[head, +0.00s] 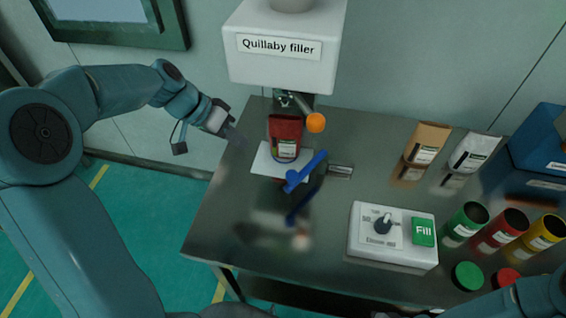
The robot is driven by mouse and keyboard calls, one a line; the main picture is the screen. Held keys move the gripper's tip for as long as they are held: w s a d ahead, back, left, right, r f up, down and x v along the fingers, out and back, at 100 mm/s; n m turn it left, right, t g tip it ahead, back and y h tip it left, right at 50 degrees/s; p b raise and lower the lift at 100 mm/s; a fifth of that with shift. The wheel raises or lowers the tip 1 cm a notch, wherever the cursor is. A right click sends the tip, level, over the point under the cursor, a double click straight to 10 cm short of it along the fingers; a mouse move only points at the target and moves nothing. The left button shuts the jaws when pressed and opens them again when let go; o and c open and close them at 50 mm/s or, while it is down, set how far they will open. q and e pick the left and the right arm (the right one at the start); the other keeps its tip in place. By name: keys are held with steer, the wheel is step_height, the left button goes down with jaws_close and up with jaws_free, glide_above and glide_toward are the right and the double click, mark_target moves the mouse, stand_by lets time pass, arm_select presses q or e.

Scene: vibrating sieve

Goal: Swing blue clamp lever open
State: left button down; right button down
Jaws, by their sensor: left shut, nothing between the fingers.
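The blue clamp lever (306,171) is a short bar in front of the filler, slanting from lower left to upper right. A dark reflection of it shows on the table below. A red bag (285,137) with a white label stands just behind it under the filler. My left gripper (237,139) is to the left of the bag, shut and empty, apart from the lever. Part of my right arm shows at the bottom right corner; its gripper is out of view.
The white Quillaby filler (282,60) hangs over the bag, with an orange knob (315,123) beside it. A control box (393,237) with a dial and green Fill button sits at front right. Bags, coloured tubes and a blue bin crowd the right. The table's left front is clear.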

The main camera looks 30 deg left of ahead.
arm_select(q)
steer(key=w+d+f+p, duration=0.2)
steer(key=d+f+p, duration=0.1)
steer(key=d+f, duration=0.5)
steer(key=shift+w+d, duration=0.15)
steer(key=shift+d, duration=0.1)
steer(key=shift+d+r, duration=0.1)
steer(key=shift+d, duration=0.05)
